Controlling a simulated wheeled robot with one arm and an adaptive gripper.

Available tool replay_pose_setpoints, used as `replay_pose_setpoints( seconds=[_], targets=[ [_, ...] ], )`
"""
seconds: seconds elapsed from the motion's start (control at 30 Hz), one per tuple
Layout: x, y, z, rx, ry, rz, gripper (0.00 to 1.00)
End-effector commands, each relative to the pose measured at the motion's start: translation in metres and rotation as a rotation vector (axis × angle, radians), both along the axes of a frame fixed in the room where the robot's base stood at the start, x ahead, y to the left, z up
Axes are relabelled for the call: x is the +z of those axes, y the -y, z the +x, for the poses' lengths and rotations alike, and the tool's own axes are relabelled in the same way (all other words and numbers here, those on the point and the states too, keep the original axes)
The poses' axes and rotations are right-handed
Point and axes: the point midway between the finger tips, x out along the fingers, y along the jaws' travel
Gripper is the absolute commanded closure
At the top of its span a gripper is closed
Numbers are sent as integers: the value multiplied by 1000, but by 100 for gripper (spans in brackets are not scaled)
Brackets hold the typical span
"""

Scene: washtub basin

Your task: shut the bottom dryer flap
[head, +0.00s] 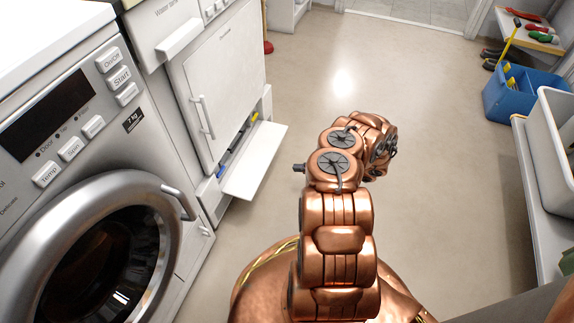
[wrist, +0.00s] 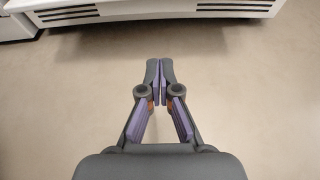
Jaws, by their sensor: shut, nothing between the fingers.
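The bottom dryer flap (head: 256,163) is a white panel at the foot of the white dryer (head: 225,85). It hangs open, folded outward and low over the floor, with blue and yellow parts showing in the opening behind it. In the wrist view my gripper (wrist: 160,75) points forward over bare floor, its two fingers together and empty. A white panel with dark vent slots (wrist: 160,12) crosses the top of that view, apart from the fingertips; I cannot tell whether it is the flap. In the head view my arm stands right of the flap, and the fingers cannot be made out.
A washing machine (head: 150,200) with a round door stands at the left, nearer than the dryer. A blue crate (head: 515,100) and a light grey bin (head: 555,135) are at the right. The floor (head: 340,75) between is clear.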

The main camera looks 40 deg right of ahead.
Motion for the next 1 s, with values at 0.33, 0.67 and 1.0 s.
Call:
replay_pose_setpoints(
  seconds=[0.33, 0.67, 1.0],
  targets=[
    [-23, -28, 43, 3, 0, 3, 100],
    [-26, -45, 77, -1, 4, 2, 100],
    [-4, -46, 77, 0, 3, 2, 100]
  ],
)
